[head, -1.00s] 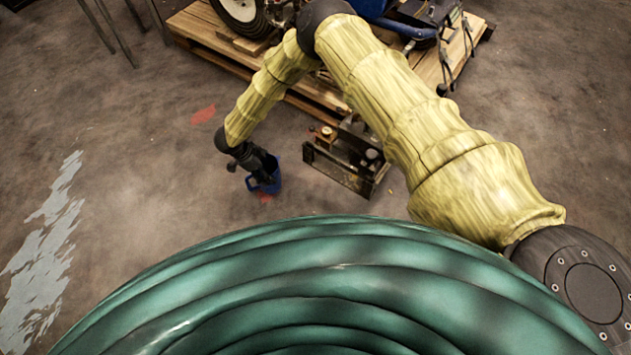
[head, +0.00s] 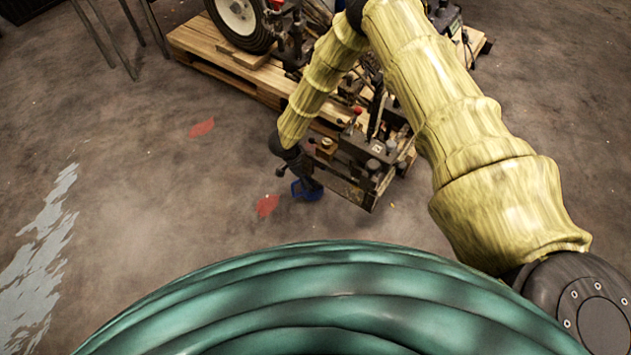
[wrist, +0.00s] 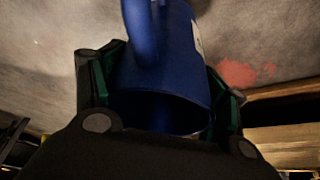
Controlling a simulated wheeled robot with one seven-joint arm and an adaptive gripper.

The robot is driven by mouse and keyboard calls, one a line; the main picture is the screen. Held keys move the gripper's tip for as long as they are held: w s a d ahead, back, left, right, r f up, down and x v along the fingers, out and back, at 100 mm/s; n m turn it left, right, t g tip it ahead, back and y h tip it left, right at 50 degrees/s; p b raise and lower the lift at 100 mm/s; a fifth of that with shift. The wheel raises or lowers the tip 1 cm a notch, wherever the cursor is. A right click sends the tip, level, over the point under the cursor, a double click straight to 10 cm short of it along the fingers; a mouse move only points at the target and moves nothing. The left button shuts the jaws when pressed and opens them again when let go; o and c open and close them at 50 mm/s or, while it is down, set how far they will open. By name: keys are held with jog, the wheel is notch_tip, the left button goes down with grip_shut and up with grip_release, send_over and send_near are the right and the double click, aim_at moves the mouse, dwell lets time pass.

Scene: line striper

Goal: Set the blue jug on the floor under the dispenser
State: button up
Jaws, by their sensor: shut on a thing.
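The blue jug (head: 308,191) is in my gripper (head: 303,180), left of the low wooden tool crate in the head view. In the wrist view the jug (wrist: 185,55) fills the space between the two fingers of my gripper (wrist: 168,95), with its handle towards the camera and a pale label at its side. The fingers are shut on it. Its dark open mouth faces the camera. I cannot tell whether its base touches the floor. I cannot make out for certain which part is the dispenser; the machine (head: 375,115) beside the crate is partly hidden by my arm.
The tool crate (head: 345,188) stands just right of the jug. A wooden pallet (head: 215,62) carries a wheel (head: 238,18) and machinery behind. Red floor marks (head: 202,127) and (head: 267,206) lie to the left, where the floor is open. Metal legs (head: 120,40) stand at top left.

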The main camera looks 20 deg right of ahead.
jog(key=shift+b+x, duration=1.05)
jog(key=shift+x, duration=0.75)
jog(key=shift+f, duration=0.2)
jog(key=o, duration=1.1)
jog(key=shift+c, duration=0.2)
jog(key=p+v, duration=0.4)
jog(key=v, duration=0.8)
jog(key=shift+r, duration=0.2)
